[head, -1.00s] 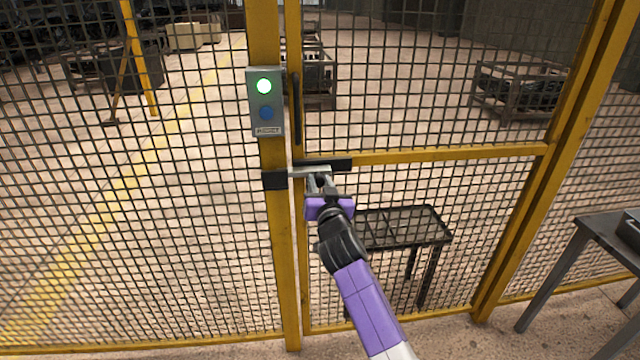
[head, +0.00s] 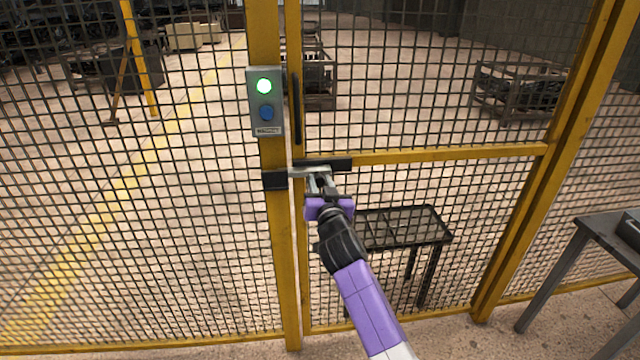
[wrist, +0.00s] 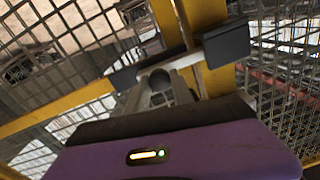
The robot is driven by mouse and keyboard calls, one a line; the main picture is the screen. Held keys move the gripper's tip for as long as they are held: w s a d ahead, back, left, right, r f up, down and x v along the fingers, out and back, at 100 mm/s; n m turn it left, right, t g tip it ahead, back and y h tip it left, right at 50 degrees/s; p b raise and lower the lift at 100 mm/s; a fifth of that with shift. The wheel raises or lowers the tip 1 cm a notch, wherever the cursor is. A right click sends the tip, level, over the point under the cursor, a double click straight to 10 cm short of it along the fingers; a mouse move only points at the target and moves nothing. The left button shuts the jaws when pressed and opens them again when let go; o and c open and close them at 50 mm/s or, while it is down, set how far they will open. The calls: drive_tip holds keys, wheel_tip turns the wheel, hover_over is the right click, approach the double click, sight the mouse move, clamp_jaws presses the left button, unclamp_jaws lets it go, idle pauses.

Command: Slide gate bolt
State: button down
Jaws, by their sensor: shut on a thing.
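The gate bolt (head: 300,173) is a grey metal bar lying across the gap between the yellow gate and the yellow post. Its black housing on the gate (head: 338,164) is at its right, and a black keeper (head: 274,180) is on the post at its left. My gripper (head: 316,180) is at the bolt from the front and below, shut on its handle. In the wrist view the bolt (wrist: 188,60) runs between the two black blocks, and a round knob (wrist: 160,82) shows between my gripper's fingers. The exact finger contact is partly hidden.
A grey control box (head: 265,101) with a lit green lamp and a blue button is on the post above the bolt. A black vertical handle (head: 296,108) is on the gate. Behind the mesh stands a dark table (head: 405,226). A grey table (head: 600,235) stands at the right.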

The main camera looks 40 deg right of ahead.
idle(0.3)
drive_tip(key=s+d+p, duration=0.2)
drive_tip(key=d, duration=0.1)
drive_tip(key=shift+s+d+p, duration=0.2)
drive_tip(key=shift+d+p, duration=0.1)
drive_tip(key=shift+p, duration=0.05)
drive_tip(key=c, duration=1.1)
unclamp_jaws()
drive_tip(key=shift+s, duration=0.1)
